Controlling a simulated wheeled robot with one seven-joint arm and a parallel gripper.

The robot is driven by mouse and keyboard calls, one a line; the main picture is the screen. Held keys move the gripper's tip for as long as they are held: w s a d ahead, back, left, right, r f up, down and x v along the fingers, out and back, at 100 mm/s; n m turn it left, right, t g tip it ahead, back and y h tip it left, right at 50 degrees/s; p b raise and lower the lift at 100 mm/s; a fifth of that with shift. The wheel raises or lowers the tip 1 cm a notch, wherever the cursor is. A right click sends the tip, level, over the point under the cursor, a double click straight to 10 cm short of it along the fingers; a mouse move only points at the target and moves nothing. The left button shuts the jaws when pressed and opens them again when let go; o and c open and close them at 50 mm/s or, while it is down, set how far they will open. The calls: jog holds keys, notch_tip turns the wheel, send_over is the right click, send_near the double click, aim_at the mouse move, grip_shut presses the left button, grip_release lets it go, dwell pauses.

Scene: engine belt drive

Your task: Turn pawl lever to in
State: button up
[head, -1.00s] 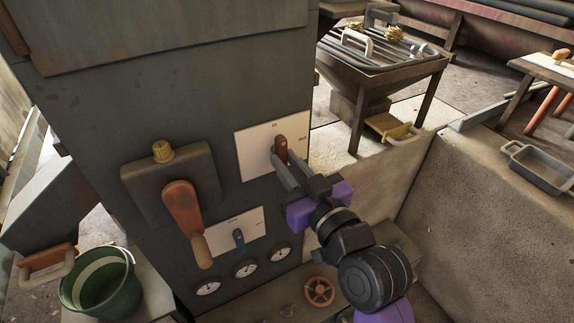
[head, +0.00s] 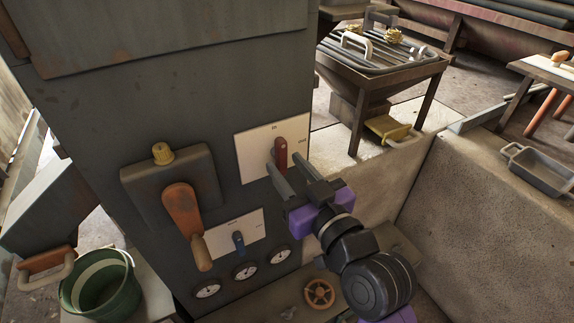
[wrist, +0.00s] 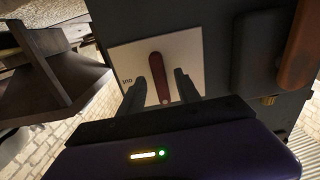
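The pawl lever (head: 281,152) is a dark red handle on a white plate (head: 252,157) on the grey cabinet. It stands nearly upright, its free end near the small mark at the plate's top middle; another mark, which looks like OUT, is at the right. In the wrist view the lever (wrist: 158,75) stands between my two dark fingers, with a gap on each side. My gripper (head: 282,168) is open in front of the lever's lower part and holds nothing. In the wrist view my gripper (wrist: 161,80) shows both fingertips over the plate.
A large orange lever (head: 182,212) and a small blue lever (head: 238,240) are left of my gripper. Gauges (head: 245,271) and a handwheel (head: 319,292) sit below. A green bucket (head: 100,290) stands at lower left. A concrete wall (head: 490,220) is at right.

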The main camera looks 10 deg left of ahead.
jog(key=v, duration=0.7)
dwell(0.6)
